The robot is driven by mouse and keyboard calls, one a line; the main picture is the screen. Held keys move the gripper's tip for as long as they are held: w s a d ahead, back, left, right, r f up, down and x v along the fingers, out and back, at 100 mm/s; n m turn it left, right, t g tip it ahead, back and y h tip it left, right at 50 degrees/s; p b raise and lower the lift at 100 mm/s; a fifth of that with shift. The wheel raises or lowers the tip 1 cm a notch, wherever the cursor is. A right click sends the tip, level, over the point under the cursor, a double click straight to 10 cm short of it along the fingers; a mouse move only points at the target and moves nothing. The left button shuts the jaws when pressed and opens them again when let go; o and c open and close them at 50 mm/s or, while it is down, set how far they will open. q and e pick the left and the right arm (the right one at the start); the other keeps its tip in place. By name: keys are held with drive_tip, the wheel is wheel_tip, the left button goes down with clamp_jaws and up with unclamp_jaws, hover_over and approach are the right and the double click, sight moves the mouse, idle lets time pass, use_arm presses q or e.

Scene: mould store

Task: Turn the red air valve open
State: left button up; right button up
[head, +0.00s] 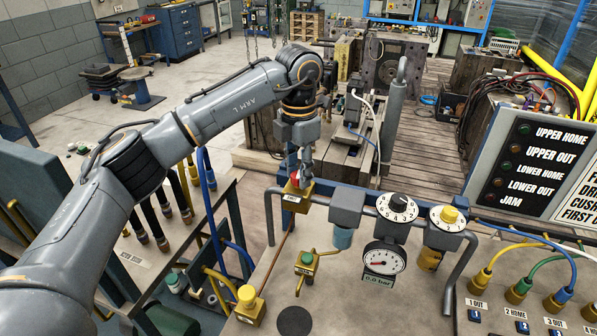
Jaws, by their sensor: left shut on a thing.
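The red air valve handle (296,177) sits on a yellow valve body (295,196) at the left end of the grey air pipe. Only a small part of the red handle shows, because my left gripper (303,174) covers it from above. My left gripper is shut on the red handle, with its arm reaching in from the left. The gauge (384,257) on the panel has a small green readout that appears to read 0.0 bar. My right gripper is not in view.
To the right along the pipe are a numbered black dial (396,207) and a yellow knob (449,214). A green-handled valve (306,258) and a yellow button box (247,301) stand nearer. A label panel with indicator lamps (530,160) and hose sockets fill the right side.

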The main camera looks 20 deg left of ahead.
use_arm(q)
drive_tip(key=n+b, duration=0.1)
drive_tip(key=n, duration=0.2)
drive_tip(key=shift+f+n, duration=0.1)
drive_tip(key=shift+n, duration=0.2)
drive_tip(key=n+b, duration=0.1)
drive_tip(key=n, duration=0.3)
drive_tip(key=shift+n+b, duration=0.3)
drive_tip(key=n+b, duration=0.1)
drive_tip(key=n, duration=0.3)
drive_tip(key=shift+n+b, duration=0.45)
drive_tip(key=shift+n, duration=1.45)
drive_tip(key=o, duration=1.1)
drive_tip(key=shift+o, duration=0.2)
